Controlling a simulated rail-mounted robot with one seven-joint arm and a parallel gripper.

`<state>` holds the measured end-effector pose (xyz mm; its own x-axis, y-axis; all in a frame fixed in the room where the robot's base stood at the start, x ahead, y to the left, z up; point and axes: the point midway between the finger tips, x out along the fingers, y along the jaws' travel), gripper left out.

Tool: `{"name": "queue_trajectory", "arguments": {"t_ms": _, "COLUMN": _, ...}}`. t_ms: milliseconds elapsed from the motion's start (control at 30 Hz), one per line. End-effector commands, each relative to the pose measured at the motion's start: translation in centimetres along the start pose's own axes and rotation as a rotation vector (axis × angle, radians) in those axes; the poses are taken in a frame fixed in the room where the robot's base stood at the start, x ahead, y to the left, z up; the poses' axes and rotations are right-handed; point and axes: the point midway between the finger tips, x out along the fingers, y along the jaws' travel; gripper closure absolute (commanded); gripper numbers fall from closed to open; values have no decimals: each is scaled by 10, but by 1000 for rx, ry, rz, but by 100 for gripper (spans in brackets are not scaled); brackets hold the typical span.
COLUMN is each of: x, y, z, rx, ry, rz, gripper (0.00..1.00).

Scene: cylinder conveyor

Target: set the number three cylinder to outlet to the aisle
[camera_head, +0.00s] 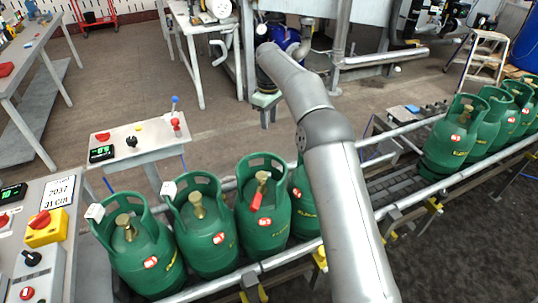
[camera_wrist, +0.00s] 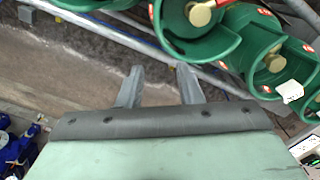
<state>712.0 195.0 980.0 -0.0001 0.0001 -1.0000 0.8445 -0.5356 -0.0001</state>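Green gas cylinders with brass valves stand upright in a row on the conveyor. From the left in the head view are the first (camera_head: 140,262), the second (camera_head: 205,240), the third (camera_head: 262,228) with a red piece on its valve (camera_head: 262,188), and a fourth partly hidden by my arm. I cannot read which is number three. In the wrist view, a cylinder (camera_wrist: 185,42) and its neighbour (camera_wrist: 258,55) show beyond the fingers. My gripper (camera_wrist: 158,85) is open and empty, apart from the cylinders. My arm hides it in the head view.
More green cylinders (camera_head: 446,150) stand farther right on the conveyor (camera_head: 388,190), beyond a gap. A metal rail (camera_head: 390,138) runs behind the row. Control stands (camera_head: 138,142) are at left. A blue machine (camera_head: 290,38) and a stepladder (camera_head: 482,62) stand at the back.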

Motion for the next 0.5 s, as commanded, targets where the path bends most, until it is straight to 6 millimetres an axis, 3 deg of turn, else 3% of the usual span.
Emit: {"name": "queue_trajectory", "arguments": {"t_ms": 500, "x": 109, "y": -1, "z": 1, "rx": 2, "ry": -3, "rz": -2, "gripper": 68}}
